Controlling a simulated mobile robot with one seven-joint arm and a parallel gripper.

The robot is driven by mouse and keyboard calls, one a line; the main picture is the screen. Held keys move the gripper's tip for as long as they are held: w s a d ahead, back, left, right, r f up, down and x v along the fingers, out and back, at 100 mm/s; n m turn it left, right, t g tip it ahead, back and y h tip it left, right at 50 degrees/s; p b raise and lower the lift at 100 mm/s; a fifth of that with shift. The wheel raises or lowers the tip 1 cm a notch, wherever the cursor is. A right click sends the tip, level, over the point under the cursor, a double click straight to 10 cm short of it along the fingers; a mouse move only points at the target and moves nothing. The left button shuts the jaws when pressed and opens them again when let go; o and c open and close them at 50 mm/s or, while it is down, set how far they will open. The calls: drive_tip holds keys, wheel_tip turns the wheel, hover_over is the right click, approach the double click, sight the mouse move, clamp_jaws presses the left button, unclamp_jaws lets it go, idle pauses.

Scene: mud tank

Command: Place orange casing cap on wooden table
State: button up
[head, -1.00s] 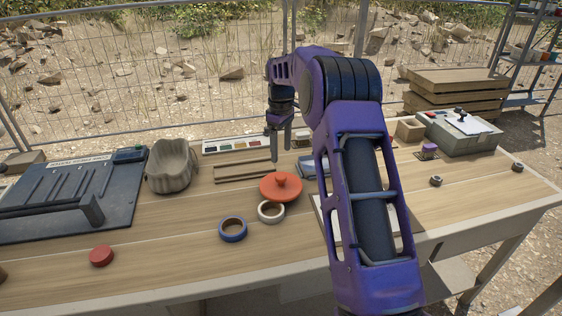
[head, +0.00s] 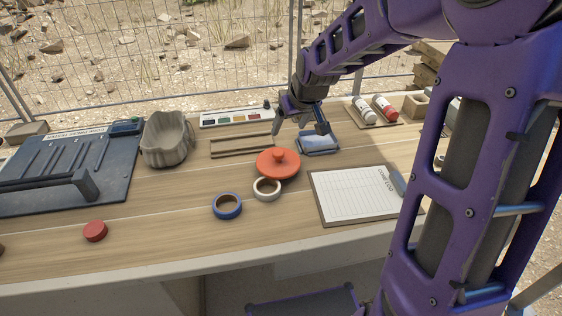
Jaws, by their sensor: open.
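The orange casing cap (head: 278,166) is a round lid with a small knob on top. It sits on the wooden table (head: 165,215), with its front edge close to a white ring. My gripper (head: 300,134) is open and empty, with its fingers pointing down. It is above and behind the cap, slightly to the right in the head view, between the cap and a blue tray. The gripper looks apart from the cap, though the exact height is hard to tell.
A white ring (head: 267,189) and a blue ring (head: 227,206) lie in front of the cap. A clipboard (head: 350,197) lies to the right, a blue tray (head: 318,144) behind. A grey pot (head: 167,140), a red disc (head: 95,231) and a dark board (head: 60,175) are left.

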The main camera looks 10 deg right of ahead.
drive_tip(key=b, duration=0.3)
approach(278, 152)
drive_tip(key=x, duration=0.5)
drive_tip(key=shift+w+a, duration=0.1)
drive_tip(key=shift+a, duration=0.05)
drive_tip(key=x, duration=0.5)
drive_tip(key=shift+f+b, duration=0.2)
drive_tip(key=shift+b, duration=0.15)
clamp_jaws()
